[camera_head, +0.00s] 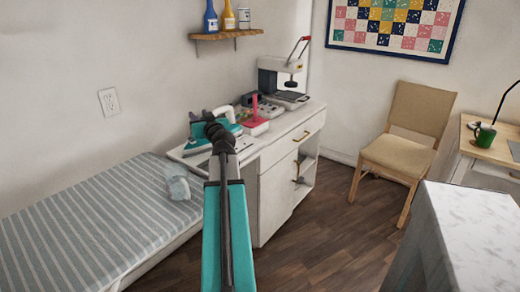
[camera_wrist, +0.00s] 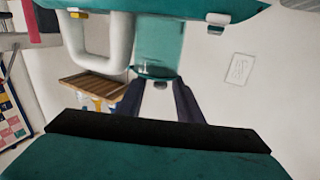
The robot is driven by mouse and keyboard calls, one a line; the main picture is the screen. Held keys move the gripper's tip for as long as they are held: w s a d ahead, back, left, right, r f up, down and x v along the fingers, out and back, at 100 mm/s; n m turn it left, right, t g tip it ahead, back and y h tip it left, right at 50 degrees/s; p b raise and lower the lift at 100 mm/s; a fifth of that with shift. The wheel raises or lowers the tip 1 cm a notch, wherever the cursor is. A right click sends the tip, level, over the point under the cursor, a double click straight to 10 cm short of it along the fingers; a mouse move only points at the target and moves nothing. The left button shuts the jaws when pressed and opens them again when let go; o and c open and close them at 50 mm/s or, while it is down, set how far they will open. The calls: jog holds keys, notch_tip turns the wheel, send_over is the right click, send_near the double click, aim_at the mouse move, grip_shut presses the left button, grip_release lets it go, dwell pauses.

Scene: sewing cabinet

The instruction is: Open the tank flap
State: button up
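The teal and white iron (camera_head: 224,113) stands on the shelf at the left end of the cabinet, partly hidden behind my arm. In the wrist view the iron's white handle (camera_wrist: 92,62) and clear teal tank (camera_wrist: 158,40) hang down from the top, as the picture is upside down. The tank flap (camera_wrist: 154,72) appears as a small teal piece at the tank's end. I cannot tell whether it is raised. My gripper (camera_wrist: 161,84) is open and empty, with its two dark fingertips close to the flap. I cannot tell whether they touch it. It also shows in the head view (camera_head: 217,130).
Right of the iron on the white cabinet (camera_head: 275,195) are a pink-topped item (camera_head: 253,112) and a press (camera_head: 283,80). A striped bed (camera_head: 90,220) lies left, with a clear cup-like object (camera_head: 177,188) at its edge. A chair (camera_head: 405,150) and a marble-topped block stand right. The floor between is clear.

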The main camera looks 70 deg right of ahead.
aim_at(200, 118)
jog(key=shift+f+b, duration=0.3)
jog(key=v, duration=0.3)
jog(key=shift+r, duration=0.15)
jog(key=shift+n, duration=0.3)
jog(key=b+v, duration=0.2)
jog(key=v, duration=0.3)
jog(key=shift+s+a+b, duration=0.25)
jog(key=shift+s+b, duration=0.05)
jog(key=shift+s+a+b, duration=0.3)
jog(key=shift+b, duration=0.85)
jog(key=shift+s+a+b, duration=0.2)
jog(key=shift+s+b, duration=0.05)
jog(key=shift+b, duration=0.65)
jog(key=shift+b+v, duration=1.75)
jog(key=shift+b, duration=1.25)
